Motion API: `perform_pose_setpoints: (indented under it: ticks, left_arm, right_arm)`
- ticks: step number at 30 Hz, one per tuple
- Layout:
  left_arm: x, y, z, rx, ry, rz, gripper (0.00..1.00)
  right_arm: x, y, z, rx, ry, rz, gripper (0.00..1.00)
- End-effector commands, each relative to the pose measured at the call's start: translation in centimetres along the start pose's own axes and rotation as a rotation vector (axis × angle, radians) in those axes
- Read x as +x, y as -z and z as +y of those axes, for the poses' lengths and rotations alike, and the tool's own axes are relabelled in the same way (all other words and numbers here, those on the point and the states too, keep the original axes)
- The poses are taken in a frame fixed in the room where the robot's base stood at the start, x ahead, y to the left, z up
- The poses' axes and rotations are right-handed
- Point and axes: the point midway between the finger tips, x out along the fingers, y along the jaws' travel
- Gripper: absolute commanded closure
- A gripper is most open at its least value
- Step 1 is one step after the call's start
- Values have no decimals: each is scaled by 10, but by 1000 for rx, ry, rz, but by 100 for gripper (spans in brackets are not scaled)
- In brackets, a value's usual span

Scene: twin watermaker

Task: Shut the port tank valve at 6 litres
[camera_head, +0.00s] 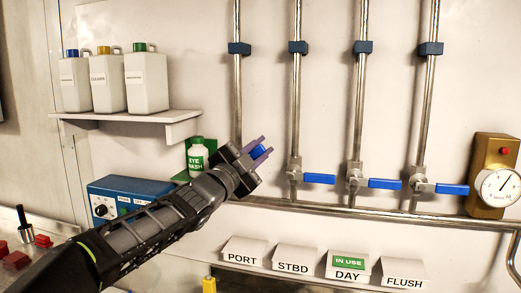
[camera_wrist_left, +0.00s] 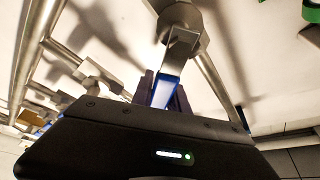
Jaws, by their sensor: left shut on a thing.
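My left gripper (camera_head: 265,147) is shut on the blue handle (camera_head: 258,152) of the leftmost valve, above the PORT label (camera_head: 244,252). Its purple fingers lie on both sides of the handle. In the left wrist view the blue handle (camera_wrist_left: 164,94) sits between the fingers, joined to a metal valve body (camera_wrist_left: 182,40). In the head view that valve's body is hidden behind my gripper. A round dial gauge (camera_head: 499,187) on a brass-coloured block is at the far right; its scale is too small to read. My right gripper is not in view.
Three other valves have blue handles (camera_head: 319,179) (camera_head: 385,184) (camera_head: 452,189) pointing right, across their pipes. An IN USE tag (camera_head: 348,262) is on the DAY label. An eye wash bottle (camera_head: 197,155) and blue box (camera_head: 130,195) stand left; a shelf (camera_head: 130,115) holds jugs.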

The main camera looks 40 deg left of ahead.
Motion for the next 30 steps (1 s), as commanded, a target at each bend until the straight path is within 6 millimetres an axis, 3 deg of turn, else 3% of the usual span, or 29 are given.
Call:
perform_pose_setpoints:
  ticks: [14,30]
  left_arm:
    - [0,-1,6,62,-29,-4,100]
    - [-3,-8,34,417,-178,-4,100]
  right_arm:
    - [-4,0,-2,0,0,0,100]
    - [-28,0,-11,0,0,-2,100]
